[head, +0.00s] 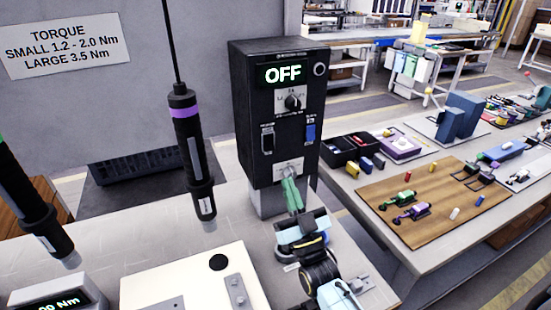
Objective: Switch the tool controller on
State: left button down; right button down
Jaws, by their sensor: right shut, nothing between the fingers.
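The tool controller (250,110) is a black upright box in the middle of the head view. Its display (283,73) reads OFF in lit letters. Below the display is a rotary knob (293,101) on a light plate. A black rocker (267,139) and a blue one (310,132) sit lower on its face. A silver plate (288,167) is near the bottom of the face. My right gripper (291,184) has green fingers, shut and empty, just at or in front of that plate. I cannot tell whether it touches. My left gripper is not in view.
A screwdriver with a purple band (190,140) hangs left of the controller. Another screwdriver (35,205) hangs at the far left. A white block (190,275) and a torque readout (57,296) are in front. A wooden board with parts (375,190) lies on the right table.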

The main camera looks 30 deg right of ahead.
aim_at(270, 144)
jog(key=w+r, duration=0.1)
jog(key=w, duration=0.1)
jog(key=w+r, duration=0.1)
jog(key=w, duration=0.4)
jog(key=shift+d+r, duration=0.2)
jog(key=shift+r, duration=0.2)
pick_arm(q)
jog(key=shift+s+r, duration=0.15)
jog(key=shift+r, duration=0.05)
pick_arm(e)
jog(key=shift+w, duration=0.6)
jog(key=shift+f, duration=0.1)
